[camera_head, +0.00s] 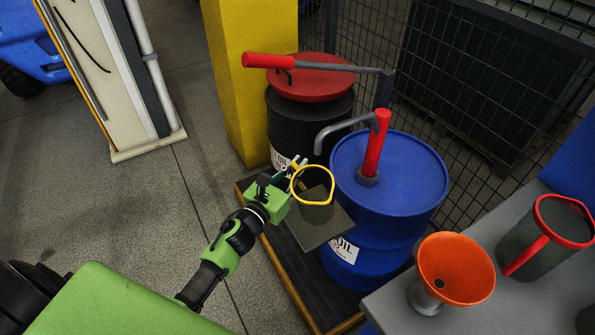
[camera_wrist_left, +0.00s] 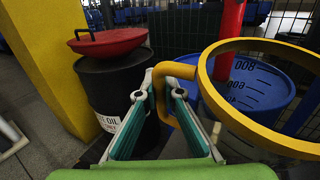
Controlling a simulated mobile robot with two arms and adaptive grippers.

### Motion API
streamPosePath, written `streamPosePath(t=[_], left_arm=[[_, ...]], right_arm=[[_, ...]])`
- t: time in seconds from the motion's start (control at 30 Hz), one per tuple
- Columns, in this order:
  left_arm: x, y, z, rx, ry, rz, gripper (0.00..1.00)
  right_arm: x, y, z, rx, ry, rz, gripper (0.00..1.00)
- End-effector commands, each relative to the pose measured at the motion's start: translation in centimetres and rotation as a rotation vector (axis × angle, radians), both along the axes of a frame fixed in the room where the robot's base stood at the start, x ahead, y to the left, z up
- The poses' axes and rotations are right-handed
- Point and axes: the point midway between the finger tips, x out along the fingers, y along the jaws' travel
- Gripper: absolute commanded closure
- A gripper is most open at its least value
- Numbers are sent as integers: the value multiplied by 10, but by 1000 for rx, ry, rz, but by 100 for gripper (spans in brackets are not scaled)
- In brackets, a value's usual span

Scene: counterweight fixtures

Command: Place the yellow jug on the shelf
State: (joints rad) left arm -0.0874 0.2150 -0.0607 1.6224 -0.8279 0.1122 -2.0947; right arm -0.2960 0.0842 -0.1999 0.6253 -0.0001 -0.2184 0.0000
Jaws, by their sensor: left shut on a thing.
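The yellow jug (camera_head: 316,211) has a yellow rim and handle and a dark, see-through body. It is upright, just in front of the blue drum. My left gripper (camera_head: 293,172) is shut on its handle from the left. The left wrist view shows the handle (camera_wrist_left: 160,92) between the fingers (camera_wrist_left: 160,103), with the rim at the right and measuring marks inside. A small flat grey shelf (camera_head: 318,236) is directly beneath the jug in the head view. I cannot tell whether the jug's base touches it. My right gripper is not in view.
The blue drum (camera_head: 408,185) carries a red and grey pump (camera_head: 376,145) close behind the jug. A black drum (camera_head: 312,122) with a red lid stands behind. A grey table (camera_head: 398,308) at right holds an orange funnel (camera_head: 456,268) and a red-rimmed jug (camera_head: 548,250). Floor at left is clear.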

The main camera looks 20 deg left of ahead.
Motion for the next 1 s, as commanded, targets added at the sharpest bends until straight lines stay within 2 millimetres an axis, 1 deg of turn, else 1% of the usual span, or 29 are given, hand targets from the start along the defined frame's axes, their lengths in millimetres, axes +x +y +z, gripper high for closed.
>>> streamPosePath(t=[0.03,0.2,0.23,0.27,0.3,0.57,0.67,0.77,1.0], left_arm=[[-1,0,-9,7,12,2,100],[-3,-1,-12,12,17,0,100],[-3,-1,-13,13,19,0,85],[-3,-1,-14,14,20,0,77],[-3,-1,-13,12,19,0,75],[-2,-1,-10,9,14,0,75],[-5,-1,-9,8,13,0,75],[-16,1,-10,8,14,0,75],[-55,8,-9,8,13,0,75]], right_arm=[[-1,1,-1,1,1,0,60],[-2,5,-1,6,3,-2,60],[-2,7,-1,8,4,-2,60],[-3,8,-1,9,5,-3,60],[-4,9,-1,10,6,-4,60],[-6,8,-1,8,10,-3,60],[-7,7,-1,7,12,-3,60],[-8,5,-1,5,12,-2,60],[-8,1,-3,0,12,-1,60]])
